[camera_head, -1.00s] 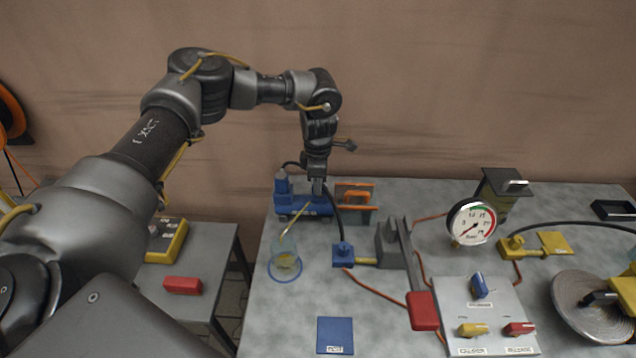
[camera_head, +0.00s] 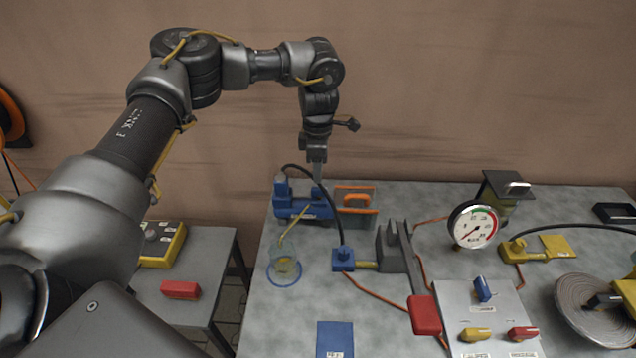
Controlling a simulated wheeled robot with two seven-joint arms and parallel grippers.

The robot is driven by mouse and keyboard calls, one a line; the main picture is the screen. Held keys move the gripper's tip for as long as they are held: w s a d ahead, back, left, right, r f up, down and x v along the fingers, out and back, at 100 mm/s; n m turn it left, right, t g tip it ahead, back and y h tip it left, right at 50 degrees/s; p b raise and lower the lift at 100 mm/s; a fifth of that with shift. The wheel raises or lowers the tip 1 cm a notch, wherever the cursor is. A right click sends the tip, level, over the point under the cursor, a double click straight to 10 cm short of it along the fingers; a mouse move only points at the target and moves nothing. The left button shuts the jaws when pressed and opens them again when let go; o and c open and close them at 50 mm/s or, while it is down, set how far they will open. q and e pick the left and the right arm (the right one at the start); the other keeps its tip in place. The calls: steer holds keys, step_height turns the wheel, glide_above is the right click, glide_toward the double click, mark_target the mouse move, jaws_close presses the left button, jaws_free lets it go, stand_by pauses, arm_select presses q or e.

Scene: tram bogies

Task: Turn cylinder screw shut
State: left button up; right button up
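A blue cylinder unit (camera_head: 297,208) stands at the back left of the grey table. A yellow tube (camera_head: 297,229) runs from it down into a clear jar (camera_head: 285,264) with yellowish liquid. The cylinder's screw is too small to make out. My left gripper (camera_head: 317,184) points straight down just above the right part of the cylinder unit. Its fingers show as one narrow shape, so I cannot tell whether they are open, and I see nothing held in them. My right gripper is not in view.
An orange-handled part (camera_head: 357,202) stands close right of the cylinder unit. A black hose (camera_head: 338,215) arches from the unit to a blue block (camera_head: 343,259). A red-ended lever (camera_head: 425,315), a gauge (camera_head: 474,227) and a switch panel (camera_head: 480,300) stand further right.

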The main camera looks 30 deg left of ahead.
mark_target(318, 188)
arm_select(q)
steer(key=shift+r, duration=2.2)
